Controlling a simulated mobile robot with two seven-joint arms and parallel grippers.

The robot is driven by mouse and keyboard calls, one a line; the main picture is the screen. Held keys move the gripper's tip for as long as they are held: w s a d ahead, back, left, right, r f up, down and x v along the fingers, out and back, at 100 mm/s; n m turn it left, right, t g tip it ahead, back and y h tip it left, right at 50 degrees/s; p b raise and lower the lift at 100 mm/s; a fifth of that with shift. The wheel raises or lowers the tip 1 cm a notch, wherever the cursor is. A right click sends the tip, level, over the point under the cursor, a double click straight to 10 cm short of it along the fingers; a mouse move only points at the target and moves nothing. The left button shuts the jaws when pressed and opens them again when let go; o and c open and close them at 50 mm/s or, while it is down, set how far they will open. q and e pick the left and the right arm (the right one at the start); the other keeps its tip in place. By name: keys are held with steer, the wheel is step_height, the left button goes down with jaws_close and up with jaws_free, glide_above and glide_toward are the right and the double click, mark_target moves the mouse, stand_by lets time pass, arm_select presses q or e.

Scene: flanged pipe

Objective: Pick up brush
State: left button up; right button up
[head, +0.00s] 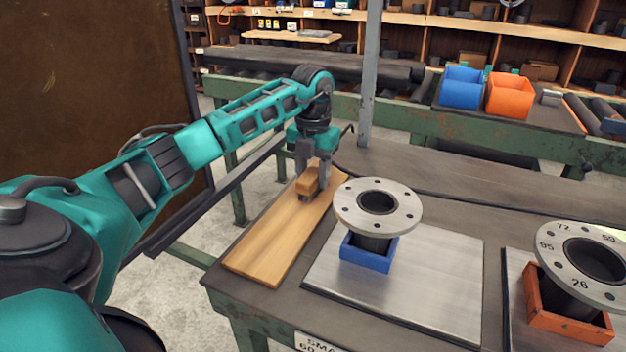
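The brush (308,184) has a light wooden body with dark bristles below it. It is at the far end of a wooden board (276,240) that lies along the left edge of the workbench. My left gripper (314,182) points down at the brush, with one finger on each side of its wooden body. The fingers look close to the wood, but I cannot tell whether they press on it. I also cannot tell whether the bristles touch the board. My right gripper is not in view.
A flanged pipe (378,204) stands in a blue holder (368,256) on a metal plate (430,290), right of the board. Another numbered flange (590,262) sits in an orange holder (566,322). A grey post (370,75) rises behind. Blue and orange bins (509,96) stand farther back.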

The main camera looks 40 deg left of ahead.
arm_select(q)
steer(key=c, duration=0.6)
steer(key=shift+r, duration=0.15)
step_height(320, 180, up, 12)
steer(key=f+p, duration=0.1)
steer(key=p, duration=0.1)
step_height(320, 180, up, 9)
steer(key=p, duration=0.4)
glide_above(313, 171)
steer(key=shift+f, duration=0.1)
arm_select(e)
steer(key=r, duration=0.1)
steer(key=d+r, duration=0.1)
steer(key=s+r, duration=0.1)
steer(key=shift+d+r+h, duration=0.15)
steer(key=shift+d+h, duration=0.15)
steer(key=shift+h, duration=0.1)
arm_select(q)
steer(key=o, duration=0.6)
steer(key=c, duration=0.5)
steer(key=shift+o, duration=0.2)
